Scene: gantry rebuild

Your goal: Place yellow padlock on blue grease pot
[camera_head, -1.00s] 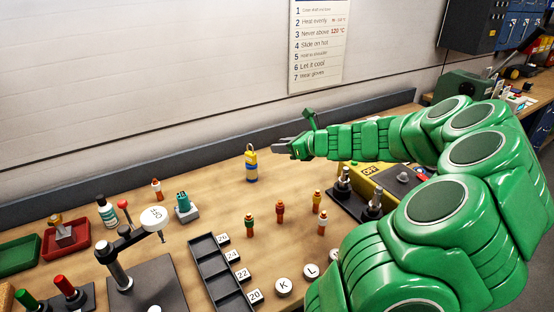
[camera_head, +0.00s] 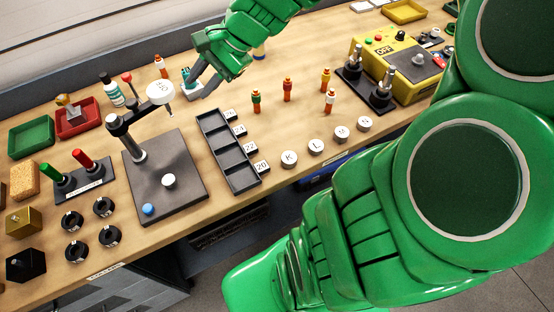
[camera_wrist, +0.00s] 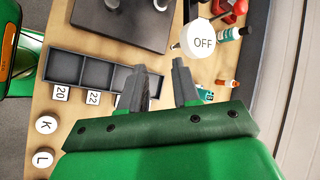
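The blue grease pot (camera_head: 259,53) shows only as a small blue and pale piece behind my arm in the head view. The yellow padlock is hidden there by my arm; one second ago it stood upright on the pot, shackle up. My gripper (camera_head: 199,86) points down over the bench, left of the pot and apart from it. In the wrist view my gripper (camera_wrist: 164,68) has its two fingers apart with nothing between them. Neither padlock nor pot shows in the wrist view.
A teal item on a grey block (camera_head: 190,76) is close beside my fingers. A press with a white round head (camera_head: 160,92) stands to the left. A black sectioned tray (camera_head: 213,122) lies in front. Several small orange-topped figures stand right, near a yellow control box (camera_head: 408,72).

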